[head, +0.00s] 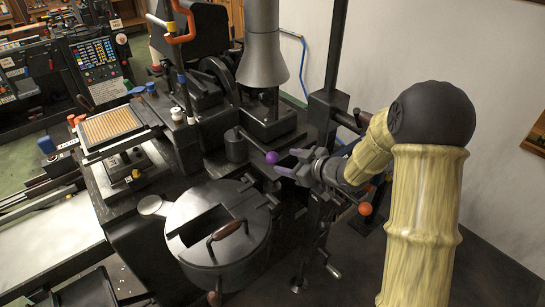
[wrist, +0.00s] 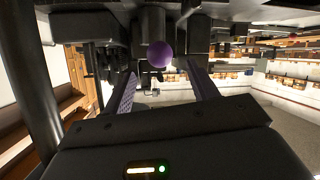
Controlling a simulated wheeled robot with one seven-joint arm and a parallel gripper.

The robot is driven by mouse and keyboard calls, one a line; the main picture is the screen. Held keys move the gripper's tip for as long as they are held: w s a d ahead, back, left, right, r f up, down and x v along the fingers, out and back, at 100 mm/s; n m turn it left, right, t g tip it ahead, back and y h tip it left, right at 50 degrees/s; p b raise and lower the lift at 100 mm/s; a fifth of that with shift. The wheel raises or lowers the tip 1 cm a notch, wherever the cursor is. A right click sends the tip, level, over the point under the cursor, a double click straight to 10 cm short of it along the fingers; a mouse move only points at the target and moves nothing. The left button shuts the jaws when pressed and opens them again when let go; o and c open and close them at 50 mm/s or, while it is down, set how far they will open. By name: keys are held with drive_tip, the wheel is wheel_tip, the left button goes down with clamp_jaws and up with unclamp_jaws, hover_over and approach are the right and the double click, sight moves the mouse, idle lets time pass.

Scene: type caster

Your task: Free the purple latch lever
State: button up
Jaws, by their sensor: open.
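The purple latch lever shows as a purple ball knob (head: 271,157) on the end of a thin dark rod, which runs from a dark cylindrical part of the caster. In the wrist view the purple knob (wrist: 160,54) sits near the top, centred between the fingers and beyond their tips. My gripper (head: 287,162) is open, with its two purple-grey fingers pointing left toward the knob. In the wrist view the open fingers (wrist: 160,82) show on both sides with nothing between them. The knob looks close to the fingertips, and I cannot tell the exact gap.
A round black pot (head: 225,262) with a wooden handle (head: 226,230) stands below left of the knob. An orange knob (head: 365,209) lies below my wrist. A dark vertical post (head: 336,50) rises behind my gripper.

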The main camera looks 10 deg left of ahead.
sight(276, 158)
drive_tip(key=p+x, duration=0.1)
drive_tip(key=x, duration=0.6)
drive_tip(key=shift+w+a+f, duration=0.15)
drive_tip(key=shift+a, duration=0.1)
clamp_jaws()
